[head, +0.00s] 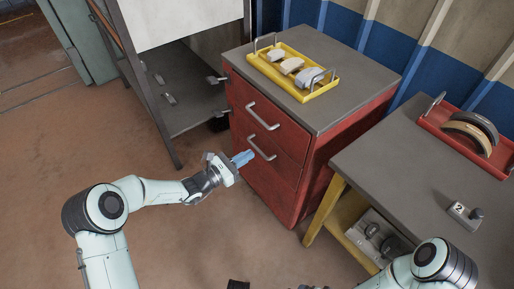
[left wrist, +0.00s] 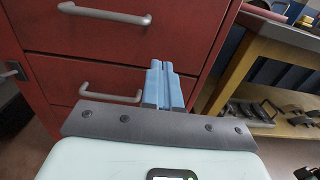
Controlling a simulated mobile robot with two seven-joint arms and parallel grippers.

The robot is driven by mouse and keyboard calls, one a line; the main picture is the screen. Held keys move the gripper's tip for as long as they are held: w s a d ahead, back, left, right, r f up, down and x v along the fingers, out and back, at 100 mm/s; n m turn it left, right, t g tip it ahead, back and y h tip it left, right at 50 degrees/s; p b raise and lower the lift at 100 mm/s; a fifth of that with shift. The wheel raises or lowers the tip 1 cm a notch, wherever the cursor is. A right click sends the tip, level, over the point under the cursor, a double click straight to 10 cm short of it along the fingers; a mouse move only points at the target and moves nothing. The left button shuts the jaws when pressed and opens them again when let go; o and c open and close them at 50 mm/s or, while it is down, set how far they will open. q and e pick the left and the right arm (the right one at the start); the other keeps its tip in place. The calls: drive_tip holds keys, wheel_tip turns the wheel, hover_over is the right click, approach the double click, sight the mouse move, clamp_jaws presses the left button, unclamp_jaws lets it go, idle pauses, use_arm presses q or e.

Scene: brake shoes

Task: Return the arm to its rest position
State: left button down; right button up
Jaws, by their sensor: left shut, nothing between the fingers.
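My left arm (head: 103,208) comes in from the left in the head view. Its gripper (head: 243,158) has blue fingers and is in front of the red drawer cabinet (head: 262,185). In the left wrist view the blue fingers (left wrist: 162,85) are together with nothing between them, in front of the drawer fronts and close to a drawer handle (left wrist: 110,95). I cannot tell whether they touch the cabinet. My right arm (head: 440,262) shows only in part at the bottom right of the head view; its gripper cannot be made out.
A workbench (head: 400,165) at the right bears a red tray (head: 432,118) with curved brake shoes and a small block marked 2 (head: 460,213). The floor (head: 190,245) by my left arm is clear.

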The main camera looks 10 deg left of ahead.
use_arm(q)
drive_tip(key=shift+s+a, duration=0.3)
drive_tip(key=shift+s, duration=0.05)
use_arm(e)
drive_tip(key=shift+s+a, duration=0.1)
drive_tip(key=shift+s, duration=0.05)
